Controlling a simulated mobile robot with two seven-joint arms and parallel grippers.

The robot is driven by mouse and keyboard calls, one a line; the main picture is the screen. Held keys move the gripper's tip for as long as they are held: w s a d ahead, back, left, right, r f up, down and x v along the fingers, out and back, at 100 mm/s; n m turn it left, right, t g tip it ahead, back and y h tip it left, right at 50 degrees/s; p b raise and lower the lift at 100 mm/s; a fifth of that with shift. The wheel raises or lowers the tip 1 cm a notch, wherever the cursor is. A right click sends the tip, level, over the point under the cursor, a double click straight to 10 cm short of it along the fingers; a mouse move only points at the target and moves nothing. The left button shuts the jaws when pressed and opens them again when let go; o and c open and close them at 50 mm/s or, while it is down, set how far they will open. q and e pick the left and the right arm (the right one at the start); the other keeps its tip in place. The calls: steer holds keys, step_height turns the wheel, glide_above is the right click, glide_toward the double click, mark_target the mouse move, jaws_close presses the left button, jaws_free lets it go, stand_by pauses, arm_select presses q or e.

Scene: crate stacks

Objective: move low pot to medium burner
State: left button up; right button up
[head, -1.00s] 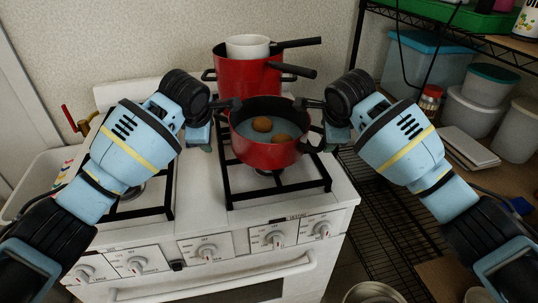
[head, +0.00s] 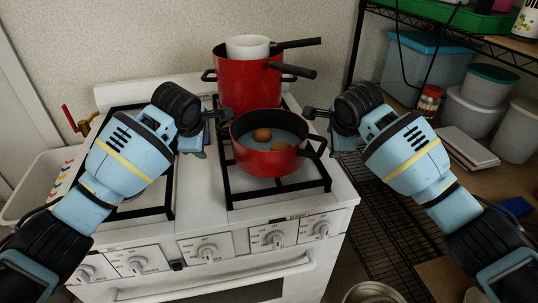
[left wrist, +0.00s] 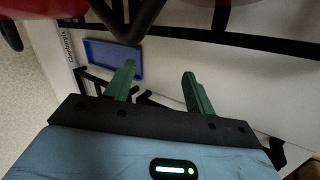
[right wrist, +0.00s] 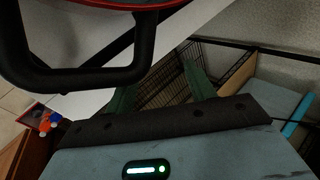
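The low red pot (head: 268,163) stands upright on the front right burner grate (head: 232,192), with water and brown round food inside. Its black loop handle (right wrist: 88,80) shows large in the right wrist view. My left gripper (head: 218,113) is beside the pot's left side. Its fingers (left wrist: 160,85) are apart with nothing between them. My right gripper (head: 311,113) is right of the pot, its fingers (right wrist: 160,85) also apart and empty, clear of the handle. The burner under the pot is mostly hidden, and burner sizes cannot be told.
A tall red pot (head: 240,90) stands right behind, holding a white pot (head: 248,46); black handles stick out right. The left grates (head: 150,212) show no pot. A wire rack (head: 375,215) and shelf with tubs (head: 475,115) stand right. A blue tray (left wrist: 112,57) lies near my left fingers.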

arm_select(q)
steer(key=shift+a, duration=0.65)
arm_select(e)
steer(key=shift+d+f, duration=0.1)
steer(key=shift+d, duration=0.5)
arm_select(q)
steer(key=o, duration=0.4)
steer(key=shift+f, duration=0.1)
arm_select(e)
steer(key=shift+d, duration=0.1)
arm_select(q)
steer(key=shift+o, duration=0.4)
steer(key=shift+a, duration=0.1)
arm_select(e)
steer(key=o, duration=0.5)
arm_select(q)
steer(key=v, duration=1.2)
arm_select(e)
steer(key=v, duration=1.2)
